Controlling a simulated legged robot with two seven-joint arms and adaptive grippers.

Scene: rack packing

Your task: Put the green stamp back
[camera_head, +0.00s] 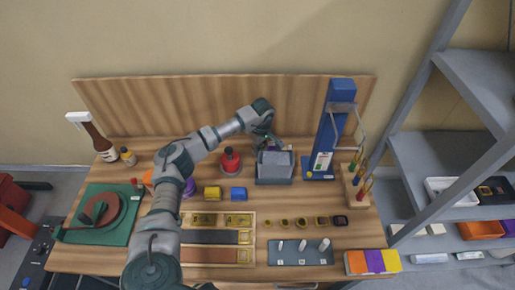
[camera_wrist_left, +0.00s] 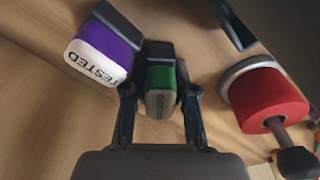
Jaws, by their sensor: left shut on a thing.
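In the left wrist view the green stamp (camera_wrist_left: 160,82) sits between the fingers of my left gripper (camera_wrist_left: 160,105), which is shut on it. In the head view my left gripper (camera_head: 266,140) is at the back of the bench, just behind the grey box (camera_head: 273,178); the green stamp cannot be made out there. A purple stamp (camera_wrist_left: 103,45) marked "TESTED" is close to the left of the green one in the wrist view. My right gripper is not in view.
A red knob on a round base (camera_head: 230,162) stands left of the grey box, and a blue tower (camera_head: 333,130) right of it. A wooden panel (camera_head: 160,105) closes the back.

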